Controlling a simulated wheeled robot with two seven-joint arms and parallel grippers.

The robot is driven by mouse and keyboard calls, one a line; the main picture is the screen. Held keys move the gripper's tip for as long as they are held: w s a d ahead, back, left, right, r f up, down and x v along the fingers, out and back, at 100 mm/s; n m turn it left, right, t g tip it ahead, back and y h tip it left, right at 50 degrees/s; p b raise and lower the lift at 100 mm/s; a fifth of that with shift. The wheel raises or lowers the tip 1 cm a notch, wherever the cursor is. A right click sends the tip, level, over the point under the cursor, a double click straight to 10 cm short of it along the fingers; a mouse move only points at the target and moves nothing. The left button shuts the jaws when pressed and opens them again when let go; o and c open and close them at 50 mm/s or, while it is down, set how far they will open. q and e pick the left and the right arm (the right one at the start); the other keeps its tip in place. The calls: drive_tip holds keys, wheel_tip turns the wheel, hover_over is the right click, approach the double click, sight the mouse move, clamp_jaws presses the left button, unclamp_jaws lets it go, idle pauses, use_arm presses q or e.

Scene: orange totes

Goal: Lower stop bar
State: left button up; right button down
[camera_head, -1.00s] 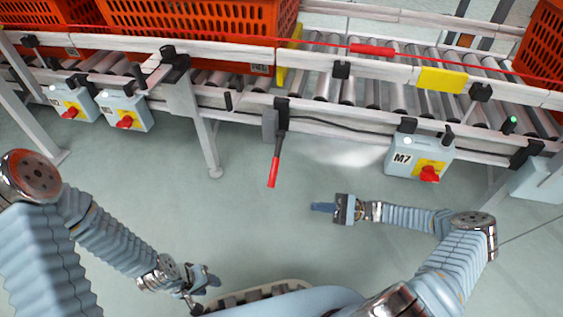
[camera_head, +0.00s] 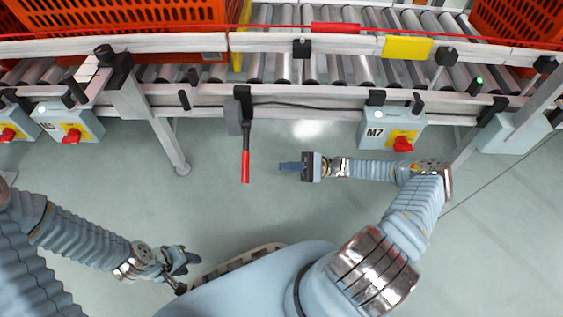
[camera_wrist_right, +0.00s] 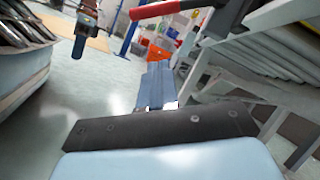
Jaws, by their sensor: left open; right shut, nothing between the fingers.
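A lever with a red handle (camera_head: 245,166) hangs down from a dark bracket on the conveyor's front rail. The handle also shows at the top of the right wrist view (camera_wrist_right: 155,9). A yellow upright plate (camera_head: 239,50) stands across the rollers beside the left orange tote (camera_head: 120,14); I cannot tell for sure whether it is the stop bar. My right gripper (camera_head: 289,167) is shut and empty, just right of the red handle and apart from it. It points left; its fingers show in the wrist view (camera_wrist_right: 157,85). My left gripper (camera_head: 188,262) is open, low and away from the conveyor.
A control box marked M7 (camera_head: 391,130) with a red knob hangs on the rail to the right. Similar boxes (camera_head: 68,124) hang at the left. A conveyor leg (camera_head: 170,145) stands left of the lever. The floor below the lever is clear.

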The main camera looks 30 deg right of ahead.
drive_tip(key=p, duration=0.4)
approach(246, 155)
drive_tip(key=w+a+f, duration=0.2)
drive_tip(key=a+f, duration=0.2)
drive_tip(key=shift+s+a+r+p, duration=0.35)
drive_tip(key=shift+a+r+p, duration=0.3)
drive_tip(key=shift+p, duration=0.35)
drive_tip(key=shift+s+a+r+p, duration=0.4)
drive_tip(key=shift+a+r+p, duration=0.15)
drive_tip(key=shift+p, duration=0.45)
